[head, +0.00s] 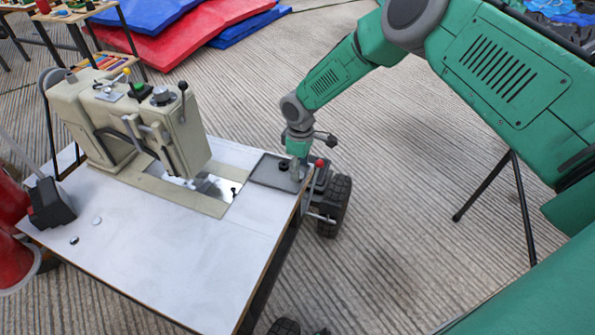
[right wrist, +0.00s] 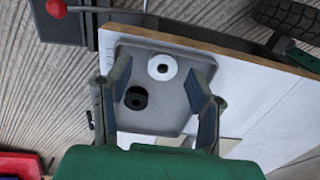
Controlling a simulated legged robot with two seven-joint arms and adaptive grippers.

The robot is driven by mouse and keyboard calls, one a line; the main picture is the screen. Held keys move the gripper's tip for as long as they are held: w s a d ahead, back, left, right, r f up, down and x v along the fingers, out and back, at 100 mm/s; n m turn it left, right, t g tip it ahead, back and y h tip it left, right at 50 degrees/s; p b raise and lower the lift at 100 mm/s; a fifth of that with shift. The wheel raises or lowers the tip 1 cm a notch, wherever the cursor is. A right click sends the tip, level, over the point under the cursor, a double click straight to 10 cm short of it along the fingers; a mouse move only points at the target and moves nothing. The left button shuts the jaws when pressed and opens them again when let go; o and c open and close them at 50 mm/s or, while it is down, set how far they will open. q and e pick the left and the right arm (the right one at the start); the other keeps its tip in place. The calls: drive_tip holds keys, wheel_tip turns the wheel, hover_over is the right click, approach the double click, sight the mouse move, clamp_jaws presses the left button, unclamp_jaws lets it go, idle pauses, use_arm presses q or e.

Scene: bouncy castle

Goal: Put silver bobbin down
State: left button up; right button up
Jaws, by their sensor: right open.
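The silver bobbin (right wrist: 162,67), a pale disc with a dark centre hole, lies in a shallow grey tray (right wrist: 178,123) in the right wrist view. A black bobbin (right wrist: 136,98) lies beside it, nearer my gripper. In the head view the tray (head: 262,178) sits at the table's right end with the black bobbin (head: 283,166) in it. My right gripper (head: 296,172) is low over the tray's right side and hides the silver bobbin there. In the right wrist view my right gripper (right wrist: 162,92) is open, its fingers apart on either side of the bobbins. My left gripper is out of view.
A beige sewing machine (head: 140,120) stands on the white table (head: 180,262). A red-knobbed lever (head: 320,164) and a black wheel (head: 336,205) are just right of the tray. The table's front is clear.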

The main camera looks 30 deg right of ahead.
wheel_tip(320, 180, up, 9)
drive_tip(key=a+p, duration=0.1)
drive_tip(key=p, duration=0.2)
drive_tip(key=s+a+f+m+y, duration=0.1)
drive_tip(key=s+a+f, duration=0.15)
drive_tip(key=s, duration=0.45)
drive_tip(key=s+a+f+m, duration=0.15)
drive_tip(key=s+f, duration=0.25)
drive_tip(key=s, duration=0.4)
drive_tip(key=s+a+f+m+y, duration=0.1)
drive_tip(key=s+a+f, duration=0.25)
drive_tip(key=s, duration=0.35)
drive_tip(key=s+d+r+m+h, duration=0.1)
drive_tip(key=s+d+m, duration=0.1)
drive_tip(key=s, duration=0.6)
drive_tip(key=s+d+r+m+h, duration=0.1)
drive_tip(key=s+d+m, duration=0.1)
drive_tip(key=s+d, duration=0.3)
drive_tip(key=s, duration=0.3)
drive_tip(key=shift+d+t, duration=0.3)
drive_tip(key=shift+s+a+r, duration=0.1)
